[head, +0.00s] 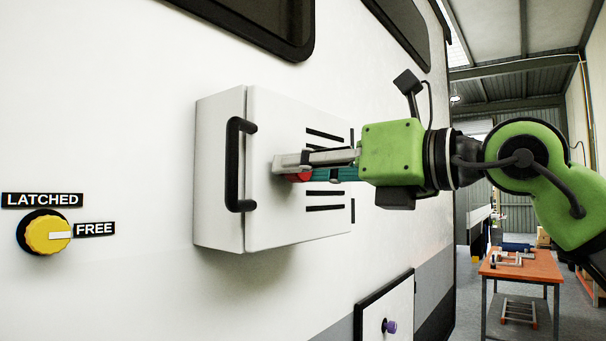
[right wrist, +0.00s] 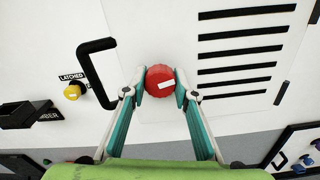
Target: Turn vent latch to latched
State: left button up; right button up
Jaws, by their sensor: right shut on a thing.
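A red knob (head: 300,177) sits on the front of a white slotted vent box (head: 272,215) on the caravan wall. My right gripper (head: 290,168) is shut on this red knob, and its fingers hide most of it in the head view. In the right wrist view the fingertips press on both sides of the red knob (right wrist: 160,75), whose white mark lies nearly level. A yellow knob (head: 42,235) on the wall at the left has labels LATCHED (head: 42,200) and FREE (head: 95,229); its white mark points right, at FREE. My left gripper is out of view.
A black handle (head: 233,165) stands out from the vent box, left of my right gripper. A small hatch with a purple knob (head: 389,326) is below. An orange-topped workbench (head: 530,268) stands back right. The wall between yellow knob and box is clear.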

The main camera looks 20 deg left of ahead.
jog(key=n, duration=0.3)
jog(key=shift+n+b, duration=0.4)
jog(key=n, duration=0.3)
jog(key=shift+n, duration=0.3)
jog(key=n, duration=0.3)
jog(key=shift+r+n, duration=0.1)
jog(key=shift+n, duration=2.3)
jog(key=o, duration=1.1)
